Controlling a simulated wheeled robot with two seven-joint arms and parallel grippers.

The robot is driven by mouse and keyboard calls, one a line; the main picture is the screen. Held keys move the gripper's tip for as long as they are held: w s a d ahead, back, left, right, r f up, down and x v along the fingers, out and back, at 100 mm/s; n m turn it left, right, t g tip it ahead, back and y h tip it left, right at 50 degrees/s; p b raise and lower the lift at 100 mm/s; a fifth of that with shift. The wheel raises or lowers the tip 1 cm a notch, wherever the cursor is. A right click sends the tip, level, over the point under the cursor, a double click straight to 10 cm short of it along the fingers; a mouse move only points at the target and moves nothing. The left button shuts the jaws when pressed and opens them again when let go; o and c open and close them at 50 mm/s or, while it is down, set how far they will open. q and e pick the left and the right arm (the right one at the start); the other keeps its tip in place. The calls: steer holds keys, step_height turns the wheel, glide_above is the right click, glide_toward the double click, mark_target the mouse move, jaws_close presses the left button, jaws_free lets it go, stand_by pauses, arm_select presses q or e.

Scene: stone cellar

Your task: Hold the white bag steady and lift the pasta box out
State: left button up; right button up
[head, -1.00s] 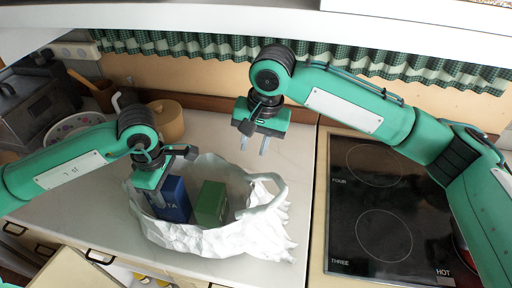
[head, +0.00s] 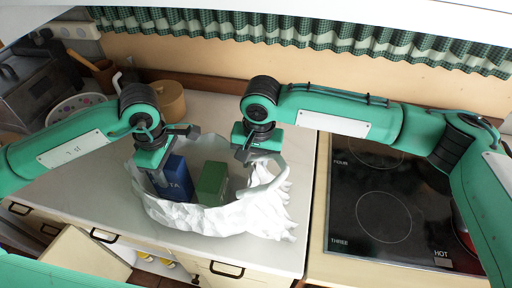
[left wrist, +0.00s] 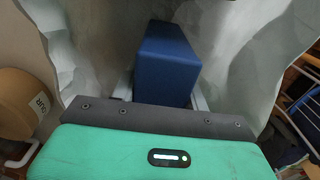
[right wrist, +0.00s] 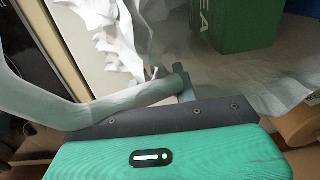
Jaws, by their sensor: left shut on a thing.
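The white bag (head: 215,219) stands open-topped on the counter, its front crumpled. The blue pasta box (head: 177,178), with "TA" visible, stands inside at the left. My left gripper (head: 166,180) is shut on its upper part; the left wrist view shows the blue box (left wrist: 167,60) between the fingers. My right gripper (head: 258,160) is at the bag's right side, beside the grey-white handle (head: 265,186). In the right wrist view the handle (right wrist: 75,110) runs up to a finger and partly hides the fingertips, so I cannot tell whether they grip it.
A green box (head: 212,183) stands in the bag to the right of the pasta box; "EA" shows in the right wrist view. A black hob (head: 370,205) lies to the right. A round tan canister (head: 169,100) stands behind. The counter's front edge is close to the bag.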

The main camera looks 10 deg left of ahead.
steer(key=shift+f, duration=0.5)
jaws_close()
stand_by(0.8)
arm_select(q)
step_height(320, 180, up, 22)
stand_by(2.0)
steer(key=shift+f, duration=0.1)
